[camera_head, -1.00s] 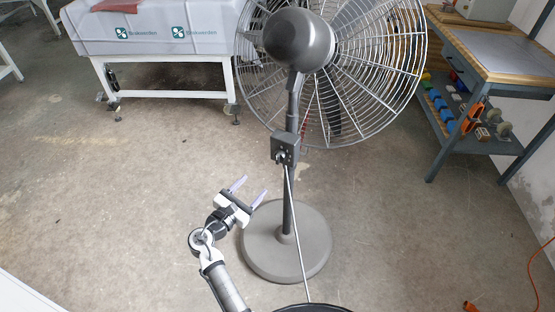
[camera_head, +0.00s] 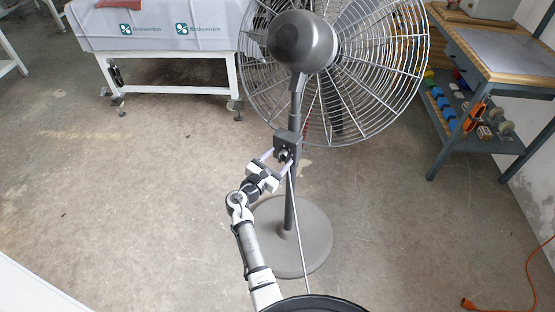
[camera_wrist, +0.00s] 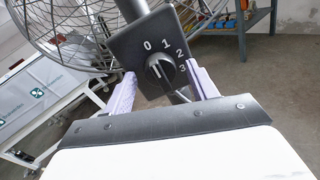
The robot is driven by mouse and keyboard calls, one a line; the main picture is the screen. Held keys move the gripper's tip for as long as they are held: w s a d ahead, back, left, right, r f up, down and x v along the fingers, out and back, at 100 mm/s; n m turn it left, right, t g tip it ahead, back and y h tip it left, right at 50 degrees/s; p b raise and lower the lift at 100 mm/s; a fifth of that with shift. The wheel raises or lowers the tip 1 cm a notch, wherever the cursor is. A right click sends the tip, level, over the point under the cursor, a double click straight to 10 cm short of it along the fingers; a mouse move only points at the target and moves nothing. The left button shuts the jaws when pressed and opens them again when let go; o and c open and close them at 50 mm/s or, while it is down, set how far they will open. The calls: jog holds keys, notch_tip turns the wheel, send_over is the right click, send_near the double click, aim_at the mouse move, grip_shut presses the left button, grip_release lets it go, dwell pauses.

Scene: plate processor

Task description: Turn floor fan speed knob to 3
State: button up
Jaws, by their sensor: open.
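The floor fan (camera_head: 303,42) stands upright on a round grey base (camera_head: 310,245). Its control box (camera_head: 286,139) is on the pole below the motor. In the wrist view the box's dark panel (camera_wrist: 125,48) shows 0, 1, 2 and 3 around a black speed knob (camera_wrist: 160,73). The knob has a pale mark; I cannot tell for sure which number it points to. My gripper (camera_head: 279,158) is open at the box. In the wrist view its pale purple fingers (camera_wrist: 160,76) lie to the left and right of the knob, with a gap on each side. Contact is not visible.
A thin grey rod or cable (camera_head: 297,225) runs down from the box beside the pole. A workbench (camera_head: 505,65) with coloured items on its shelf stands at the right. A white table (camera_head: 170,75) stands at the back left. An orange cord (camera_head: 530,280) lies at the lower right. The left floor is clear.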

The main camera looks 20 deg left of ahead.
jog(key=c, duration=1)
